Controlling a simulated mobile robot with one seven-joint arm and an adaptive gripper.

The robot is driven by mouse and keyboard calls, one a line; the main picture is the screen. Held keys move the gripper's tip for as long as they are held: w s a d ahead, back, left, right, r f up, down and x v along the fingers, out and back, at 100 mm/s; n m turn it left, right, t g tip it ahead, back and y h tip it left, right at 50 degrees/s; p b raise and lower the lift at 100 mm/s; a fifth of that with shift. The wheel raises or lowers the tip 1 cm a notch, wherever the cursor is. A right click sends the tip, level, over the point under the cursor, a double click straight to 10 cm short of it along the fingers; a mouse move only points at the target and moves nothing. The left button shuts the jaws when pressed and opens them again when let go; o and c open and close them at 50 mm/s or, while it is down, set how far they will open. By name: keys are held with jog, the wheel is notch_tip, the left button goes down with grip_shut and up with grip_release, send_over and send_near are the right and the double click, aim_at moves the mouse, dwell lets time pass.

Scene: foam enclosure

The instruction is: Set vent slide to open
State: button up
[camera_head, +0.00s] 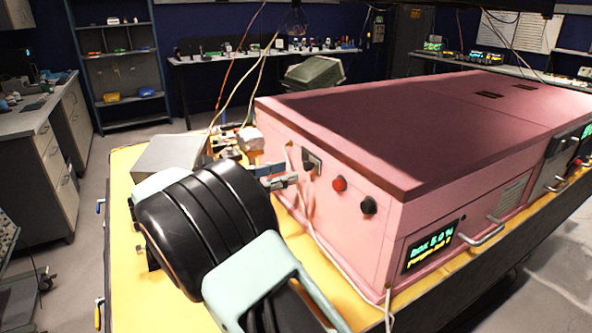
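The pink enclosure (345,215) with a dark red lid stands on a yellow-topped bench. Its near left face carries a small dark plate with a knob (311,161), a red button (339,184) and a black knob (368,205). I cannot tell for certain which part is the vent slide; the dark plate may be it. My gripper (273,176) is mostly hidden behind my black and mint arm. Its finger parts show close to the left end of that face, left of the dark plate. Contact and finger opening are unclear.
A lit display (432,246), a louvred grille (515,192) and a metal handle (481,232) are on the long front side. A pale cable (340,265) hangs down the near face. A grey box (168,153) and clutter lie behind my arm.

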jog(key=v, duration=0.7)
